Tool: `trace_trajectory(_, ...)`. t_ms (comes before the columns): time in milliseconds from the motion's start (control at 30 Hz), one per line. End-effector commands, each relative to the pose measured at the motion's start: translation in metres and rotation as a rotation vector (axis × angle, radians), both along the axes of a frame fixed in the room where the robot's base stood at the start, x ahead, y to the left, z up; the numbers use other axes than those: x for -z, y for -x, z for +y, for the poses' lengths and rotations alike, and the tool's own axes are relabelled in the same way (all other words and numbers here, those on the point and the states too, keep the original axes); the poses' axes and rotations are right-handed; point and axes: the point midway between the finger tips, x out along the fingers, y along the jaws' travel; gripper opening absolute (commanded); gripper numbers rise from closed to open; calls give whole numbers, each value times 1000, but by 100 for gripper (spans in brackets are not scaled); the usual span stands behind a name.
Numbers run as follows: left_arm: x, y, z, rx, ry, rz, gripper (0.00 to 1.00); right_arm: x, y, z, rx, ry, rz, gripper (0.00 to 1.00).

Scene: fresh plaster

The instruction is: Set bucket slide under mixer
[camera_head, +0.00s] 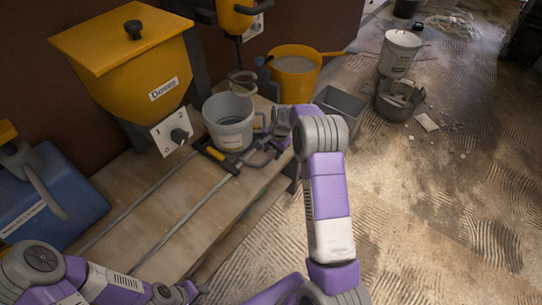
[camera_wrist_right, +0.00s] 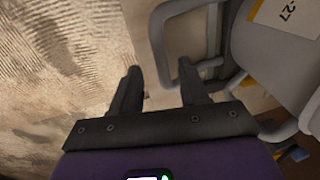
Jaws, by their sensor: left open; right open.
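The light grey bucket (camera_head: 229,132) stands upright on the bucket slide (camera_head: 212,153), which has a grey bar handle and yellow parts. The slide sits on two metal rails on the wooden bench. The orange mixer (camera_head: 235,18) is above and behind the bucket; its ring-like tool (camera_head: 242,78) hangs near the bucket's rear rim. My right gripper (camera_head: 283,128) is open beside the handle. In the right wrist view, the handle (camera_wrist_right: 160,45) appears between the open fingers (camera_wrist_right: 158,82), with the bucket (camera_wrist_right: 275,55) to the right; contact is unclear. My left gripper (camera_head: 185,292) is open, low over the floor edge.
A yellow hopper (camera_head: 130,65) stands over the rails at left, with a blue canister (camera_head: 50,195) in front. A yellow bucket (camera_head: 294,72) and grey box (camera_head: 340,106) are behind my right arm. A white bucket (camera_head: 398,55) and dark tub (camera_head: 395,108) stand on the floor.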

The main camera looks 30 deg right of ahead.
Motion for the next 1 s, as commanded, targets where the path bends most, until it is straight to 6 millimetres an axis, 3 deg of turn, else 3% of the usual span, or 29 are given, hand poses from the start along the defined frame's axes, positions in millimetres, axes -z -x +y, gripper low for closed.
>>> trace_trajectory(33,5,0,0,0,0,0,43,11,-1,1,0,-1,2,44)
trace_trajectory(200,9,0,0,0,0,0,43,26,-5,3,-1,-1,-1,44)
trace_trajectory(533,10,0,0,0,0,-1,43,29,-6,3,-2,0,-1,44)
trace_trajectory(833,10,0,0,0,0,-1,43,29,-5,3,-2,0,-1,0)
trace_trajectory(1000,10,0,0,0,0,-1,43,29,-5,3,-2,0,-1,0)
